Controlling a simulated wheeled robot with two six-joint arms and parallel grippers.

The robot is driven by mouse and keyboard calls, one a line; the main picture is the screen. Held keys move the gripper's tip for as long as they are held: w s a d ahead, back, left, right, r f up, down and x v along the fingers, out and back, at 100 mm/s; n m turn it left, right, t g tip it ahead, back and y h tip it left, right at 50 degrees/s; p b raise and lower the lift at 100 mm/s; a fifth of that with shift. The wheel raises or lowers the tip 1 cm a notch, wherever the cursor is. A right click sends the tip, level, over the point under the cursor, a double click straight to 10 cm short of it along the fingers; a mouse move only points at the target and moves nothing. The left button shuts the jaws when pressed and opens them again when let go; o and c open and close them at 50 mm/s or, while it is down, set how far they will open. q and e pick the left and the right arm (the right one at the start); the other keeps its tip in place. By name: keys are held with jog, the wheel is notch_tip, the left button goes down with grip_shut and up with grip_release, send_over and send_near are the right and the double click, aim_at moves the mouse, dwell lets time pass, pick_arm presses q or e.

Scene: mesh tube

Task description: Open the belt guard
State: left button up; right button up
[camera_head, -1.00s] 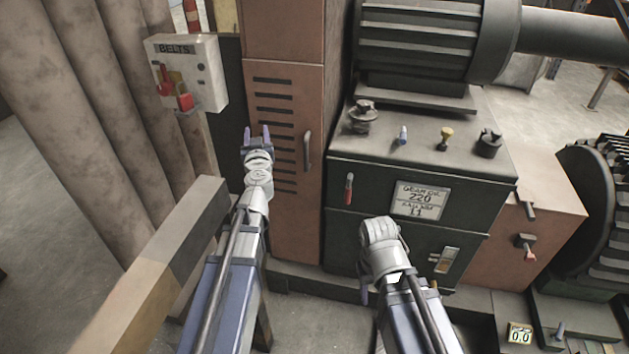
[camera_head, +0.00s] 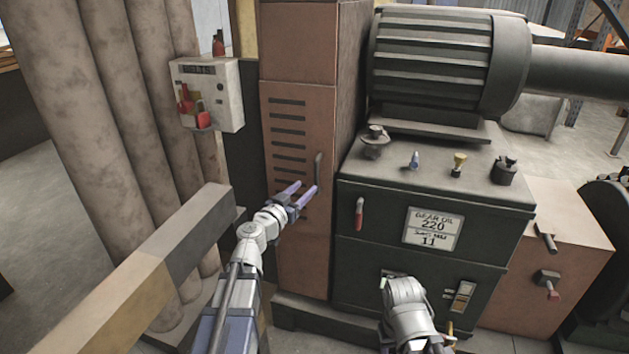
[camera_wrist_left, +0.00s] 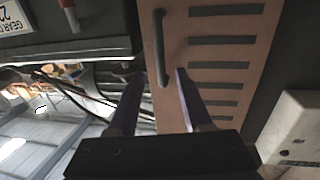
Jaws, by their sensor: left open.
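The belt guard (camera_head: 285,232) is a tall reddish-brown panel with a column of dark slots, closed in the head view. Its dark vertical handle (camera_head: 318,171) is on the panel's right side. My left gripper (camera_head: 302,192) is open, with its fingertips just below and in front of the handle. In the left wrist view the handle (camera_wrist_left: 160,48) shows between and beyond the two open fingers (camera_wrist_left: 157,98), apparently not gripped. My right arm (camera_head: 405,300) shows at the bottom; its fingers are hidden.
A grey-and-tan beam (camera_head: 150,265) runs along the lower left beside my left arm. A dark gearbox (camera_head: 430,215) with a red lever adjoins the guard on the right, under a motor (camera_head: 440,65).

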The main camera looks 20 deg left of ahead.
aim_at(315, 177)
pick_arm(q)
jog(key=x, duration=0.7)
jog(key=shift+s, duration=0.1)
jog(key=shift+c, duration=0.2)
grip_shut()
dwell(1.0)
